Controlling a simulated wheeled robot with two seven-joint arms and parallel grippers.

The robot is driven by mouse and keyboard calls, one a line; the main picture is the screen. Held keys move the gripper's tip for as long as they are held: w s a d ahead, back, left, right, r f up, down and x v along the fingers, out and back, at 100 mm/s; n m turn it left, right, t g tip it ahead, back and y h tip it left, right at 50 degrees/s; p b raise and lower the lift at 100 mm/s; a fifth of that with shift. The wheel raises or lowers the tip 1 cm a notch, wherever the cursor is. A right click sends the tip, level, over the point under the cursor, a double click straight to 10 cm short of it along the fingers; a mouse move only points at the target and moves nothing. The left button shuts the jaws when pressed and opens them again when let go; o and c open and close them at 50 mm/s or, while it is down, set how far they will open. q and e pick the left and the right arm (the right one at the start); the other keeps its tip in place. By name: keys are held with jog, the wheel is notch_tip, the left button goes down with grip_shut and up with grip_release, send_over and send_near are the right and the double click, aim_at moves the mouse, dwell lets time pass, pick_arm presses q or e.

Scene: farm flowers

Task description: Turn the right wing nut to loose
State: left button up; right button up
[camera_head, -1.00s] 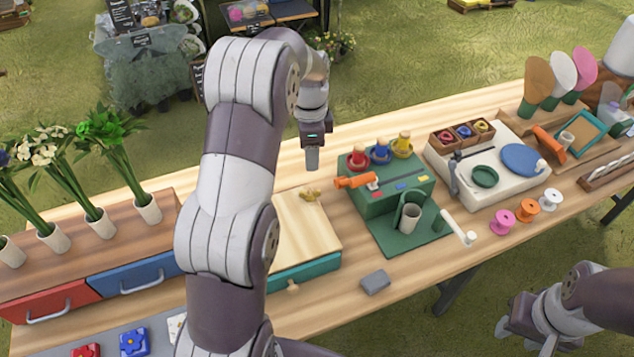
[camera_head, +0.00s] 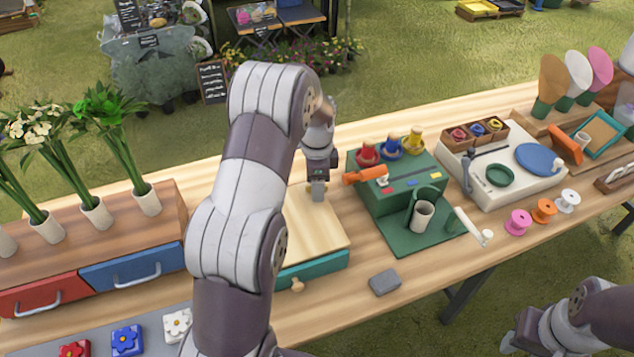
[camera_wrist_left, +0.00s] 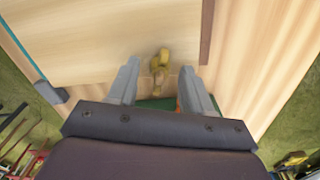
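The right wing nut, brass yellow, sits near the far right corner of a pale wooden press board (camera_head: 318,235). In the head view my left gripper (camera_head: 318,192) hides it. In the left wrist view the wing nut (camera_wrist_left: 160,66) shows between and slightly ahead of my two fingertips (camera_wrist_left: 160,80), which are apart and empty on both sides of it. I cannot tell whether they touch it. Any other wing nut on the board is hidden behind my left arm. My right gripper (camera_head: 520,338) is at the lower right, off the table; its fingers are unclear.
A green stand (camera_head: 400,190) with colored spools and an orange tool is just right of the board. A grey block (camera_head: 385,283) lies in front. Flower vases (camera_head: 147,200) and red and blue drawers (camera_head: 130,268) stand at the left.

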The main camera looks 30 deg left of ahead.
pick_arm(q)
grip_shut()
jog(key=shift+r, duration=0.1)
